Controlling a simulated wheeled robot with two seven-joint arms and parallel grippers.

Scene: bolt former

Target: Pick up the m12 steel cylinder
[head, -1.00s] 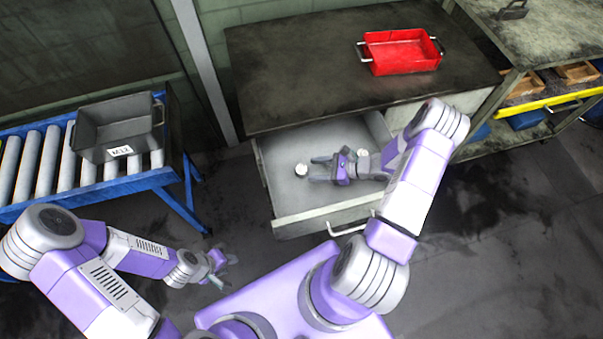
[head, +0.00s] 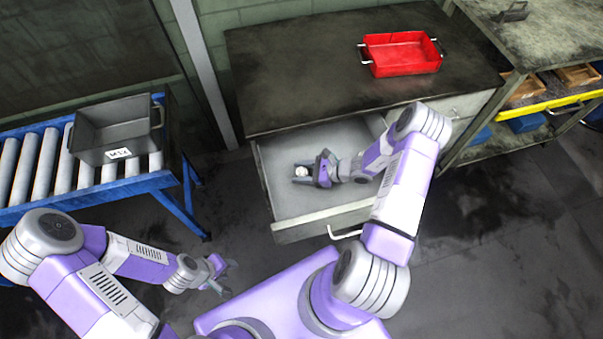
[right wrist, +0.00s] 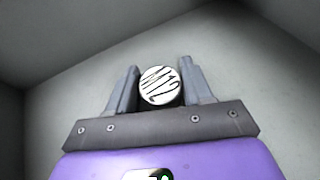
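The m12 steel cylinder (right wrist: 160,86) has a pale round top marked "M12" in the right wrist view. It stands in the open drawer (head: 340,212), and its top also shows in the head view (head: 300,171). My right gripper (head: 300,173) is low in the drawer with its fingers on either side of the cylinder. In the right wrist view the fingers (right wrist: 160,82) stand close to its sides and look open; contact is not clear. My left gripper (head: 226,277) is away from the drawer at the lower left, seemingly open and empty.
The workbench top (head: 290,80) overhangs the drawer and carries a red tray (head: 402,68). A grey bin (head: 120,155) labelled M12 sits on a roller conveyor (head: 25,165) at left. The drawer walls enclose my right gripper.

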